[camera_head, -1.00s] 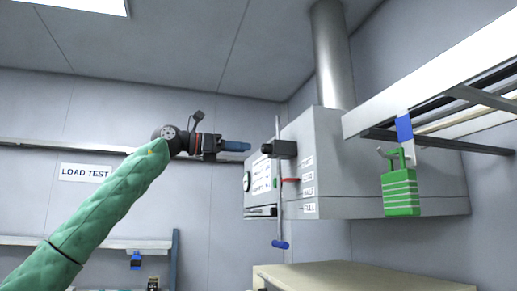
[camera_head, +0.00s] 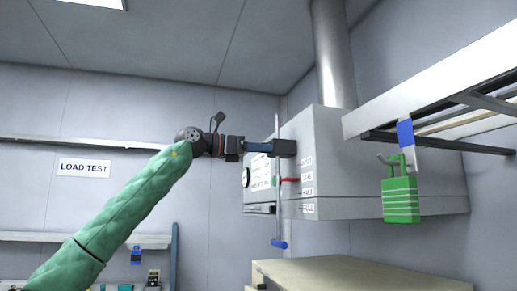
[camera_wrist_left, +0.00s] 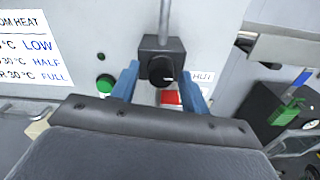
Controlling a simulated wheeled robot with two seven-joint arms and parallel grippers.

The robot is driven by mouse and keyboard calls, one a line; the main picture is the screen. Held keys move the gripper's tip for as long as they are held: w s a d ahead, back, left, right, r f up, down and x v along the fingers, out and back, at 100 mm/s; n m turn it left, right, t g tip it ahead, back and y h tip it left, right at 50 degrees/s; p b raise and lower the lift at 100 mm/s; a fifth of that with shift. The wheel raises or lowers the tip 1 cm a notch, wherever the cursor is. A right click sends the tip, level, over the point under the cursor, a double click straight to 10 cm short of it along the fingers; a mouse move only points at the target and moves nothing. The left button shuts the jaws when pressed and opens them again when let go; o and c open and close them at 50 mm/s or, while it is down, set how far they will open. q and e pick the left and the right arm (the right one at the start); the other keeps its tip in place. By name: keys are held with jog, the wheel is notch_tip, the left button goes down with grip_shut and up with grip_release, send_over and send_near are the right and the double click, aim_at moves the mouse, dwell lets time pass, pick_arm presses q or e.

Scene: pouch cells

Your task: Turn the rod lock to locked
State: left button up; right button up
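The rod lock is a black block with a round black knob, set on a thin vertical rod at the front of a grey wall cabinet. In the head view the lock (camera_head: 285,148) is at the right end of my left gripper (camera_head: 267,147). In the left wrist view the knob (camera_wrist_left: 160,71) faces me, with a small white mark on its face. The blue fingers of my left gripper (camera_wrist_left: 160,78) are open, one on each side of the knob, with narrow gaps. Contact cannot be told. My right gripper is not in view.
The rod (camera_head: 278,200) hangs down the cabinet front to a blue end. A red lever (camera_head: 290,180) and a green button (camera_wrist_left: 105,83) are close to the lock. A green padlock (camera_head: 400,198) hangs from the shelf at right. A beige surface (camera_head: 340,272) lies below.

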pick_arm(q)
jog(key=c, duration=0.8)
jog(key=shift+o, duration=0.2)
jog(key=shift+n, duration=0.3)
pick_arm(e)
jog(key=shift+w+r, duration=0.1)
pick_arm(q)
jog(key=shift+s+r+n+b, duration=0.1)
jog(key=shift+n+b, duration=1.8)
jog(key=shift+n, duration=2.5)
jog(key=shift+r+n+b, duration=0.1)
jog(key=shift+n+b, duration=1.75)
jog(key=shift+n, duration=2.55)
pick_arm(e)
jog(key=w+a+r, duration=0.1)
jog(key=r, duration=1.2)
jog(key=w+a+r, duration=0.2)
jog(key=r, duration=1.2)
